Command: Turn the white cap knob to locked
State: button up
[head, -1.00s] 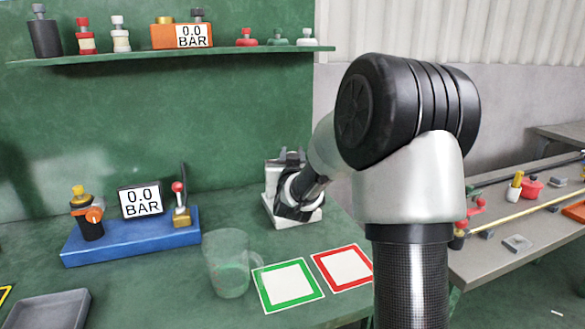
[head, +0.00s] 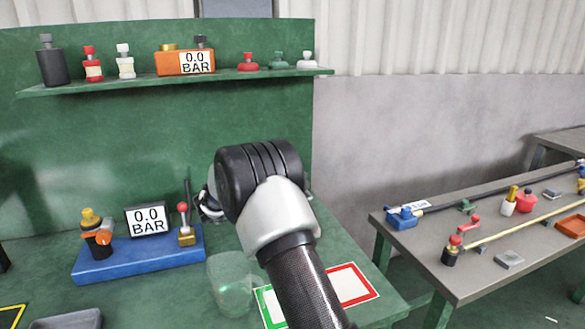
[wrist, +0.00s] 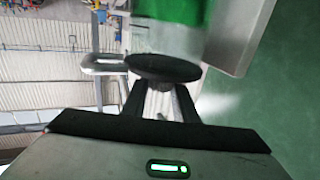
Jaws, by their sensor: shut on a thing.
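On the shelf, a white cap with a small knob (head: 306,60) sits at the right end, beside a green and a red one. A white bottle-like piece with a white top (head: 125,62) also stands on the shelf. I cannot tell which is meant, nor read a locked mark. My gripper (wrist: 160,103) is shut on the narrow grey stem of a dark round disc (wrist: 165,68) in the wrist view. The disc's identity is unclear. In the head view my arm hides most of the gripper, which is low over the green bench, away from the shelf.
A blue base (head: 138,256) with a gauge, an orange-banded black valve and a red-knobbed lever is at left. A clear cup (head: 230,285) stands close to my arm. A red-framed square (head: 352,286) lies beside it. A grey bench (head: 470,255) with rods is at right.

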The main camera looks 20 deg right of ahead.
jog(key=shift+m+g+p, duration=0.4)
jog(key=shift+m+g, duration=0.2)
jog(key=shift+g, duration=0.3)
jog(key=shift+g+h, duration=0.3)
jog(key=o, duration=1.1)
jog(key=p+v, duration=0.1)
jog(key=v, duration=1.6)
jog(key=shift+a, duration=0.2)
jog(key=shift+a, duration=0.1)
